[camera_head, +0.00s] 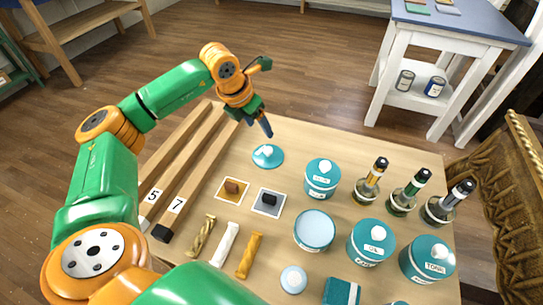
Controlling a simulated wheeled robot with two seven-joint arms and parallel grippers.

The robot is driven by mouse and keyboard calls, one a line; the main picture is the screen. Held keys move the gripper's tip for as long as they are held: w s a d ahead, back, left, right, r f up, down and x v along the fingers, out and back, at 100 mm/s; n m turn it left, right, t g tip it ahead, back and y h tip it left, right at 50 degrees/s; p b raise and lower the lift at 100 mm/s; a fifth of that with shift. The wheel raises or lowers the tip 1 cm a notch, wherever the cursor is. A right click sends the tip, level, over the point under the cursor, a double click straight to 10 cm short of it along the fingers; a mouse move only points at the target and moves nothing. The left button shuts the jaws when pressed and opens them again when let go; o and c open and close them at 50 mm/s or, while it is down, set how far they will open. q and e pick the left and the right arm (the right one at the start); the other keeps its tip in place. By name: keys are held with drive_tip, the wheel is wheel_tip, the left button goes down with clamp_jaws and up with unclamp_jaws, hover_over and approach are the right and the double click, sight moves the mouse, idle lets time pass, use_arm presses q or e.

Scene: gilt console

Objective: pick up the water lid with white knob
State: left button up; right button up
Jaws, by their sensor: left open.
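A round teal lid with a white knob (268,156) lies on the wooden table near its far edge, apart from the jars. No readable label shows on it. My left gripper (264,97) is open and empty, above and beyond the lid at the table's far edge. One dark fingertip points down near the lid without visibly touching it. An open teal jar with a pale inside (314,231) stands nearer on the table. My right gripper is not in view.
Lidded teal jars (322,179) (371,242) (427,259) and stoppered bottles (404,199) stand to the right. A white side table (396,53) stands behind.

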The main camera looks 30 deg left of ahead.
sight(268, 149)
use_arm(q)
drive_tip(key=b+x, duration=0.1)
drive_tip(key=x, duration=0.2)
drive_tip(key=s+b+x, duration=0.1)
drive_tip(key=x, duration=0.6)
drive_tip(key=shift+d+f+b, duration=0.1)
drive_tip(key=shift+f+b, duration=0.3)
drive_tip(key=shift+f, duration=0.15)
clamp_jaws()
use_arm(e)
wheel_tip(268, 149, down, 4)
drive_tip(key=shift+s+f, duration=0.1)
